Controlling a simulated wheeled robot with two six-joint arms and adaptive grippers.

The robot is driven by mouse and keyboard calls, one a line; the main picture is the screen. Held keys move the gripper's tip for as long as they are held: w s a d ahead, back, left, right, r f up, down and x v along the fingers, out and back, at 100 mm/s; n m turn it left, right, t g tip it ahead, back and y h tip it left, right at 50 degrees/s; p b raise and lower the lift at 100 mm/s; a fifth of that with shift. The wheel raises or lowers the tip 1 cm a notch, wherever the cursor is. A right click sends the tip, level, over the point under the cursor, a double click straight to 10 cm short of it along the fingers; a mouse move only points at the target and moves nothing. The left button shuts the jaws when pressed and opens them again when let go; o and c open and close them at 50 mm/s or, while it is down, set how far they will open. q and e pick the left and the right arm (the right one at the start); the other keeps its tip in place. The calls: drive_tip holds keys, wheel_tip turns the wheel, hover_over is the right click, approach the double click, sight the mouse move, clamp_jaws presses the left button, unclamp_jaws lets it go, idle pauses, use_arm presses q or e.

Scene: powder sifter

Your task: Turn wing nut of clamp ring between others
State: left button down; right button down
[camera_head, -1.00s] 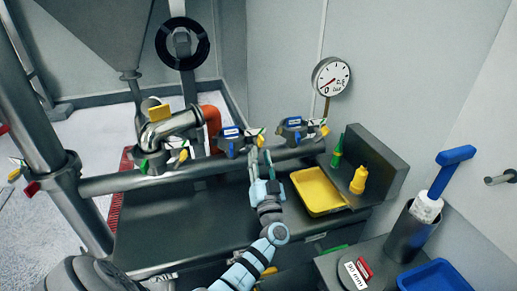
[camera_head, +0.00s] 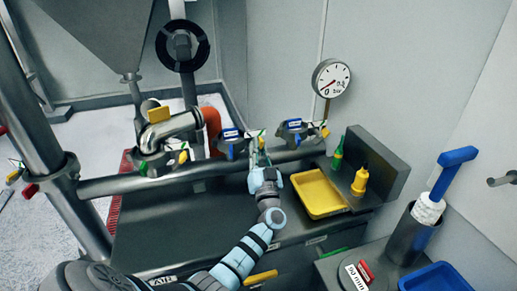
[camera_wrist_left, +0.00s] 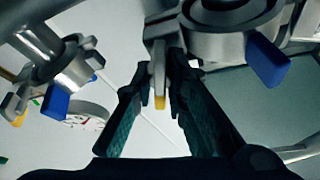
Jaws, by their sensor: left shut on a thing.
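Three clamp rings sit along the horizontal pipe in the head view: one at left (camera_head: 153,161), the middle one (camera_head: 231,140) and one at right (camera_head: 292,128). Each has blue, green or yellow parts. My left gripper (camera_head: 257,160) reaches up from below, at the right side of the middle ring. In the left wrist view the left gripper (camera_wrist_left: 160,90) has its fingers on both sides of the metal wing nut (camera_wrist_left: 159,76) with a yellow tip, and is shut on it. The fingertips partly hide the nut in the head view. My right gripper is out of view.
A yellow tray (camera_head: 318,193), a green bottle (camera_head: 338,153) and a yellow bottle (camera_head: 359,181) stand on the dark bench to the right. A round gauge (camera_head: 330,78) is behind. A blue-handled brush (camera_head: 446,180) stands in a metal holder (camera_head: 408,237).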

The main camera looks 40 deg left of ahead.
use_arm(q)
drive_tip(key=shift+n+y, duration=0.3)
drive_tip(key=shift+n, duration=0.1)
drive_tip(key=n+g+y+b, duration=0.1)
drive_tip(key=n, duration=0.3)
drive_tip(key=n+g+y+b, duration=0.1)
drive_tip(key=n+g, duration=0.1)
drive_tip(key=n, duration=0.2)
drive_tip(key=shift+f+g, duration=0.15)
drive_tip(key=shift+g, duration=0.15)
drive_tip(key=n+g+b, duration=0.1)
drive_tip(key=n+g, duration=0.1)
drive_tip(key=n, duration=0.2)
drive_tip(key=n+g+y+b, duration=0.1)
drive_tip(key=n, duration=0.3)
drive_tip(key=shift+g, duration=0.4)
drive_tip(key=shift+n, duration=0.4)
drive_tip(key=c, duration=1.7)
unclamp_jaws()
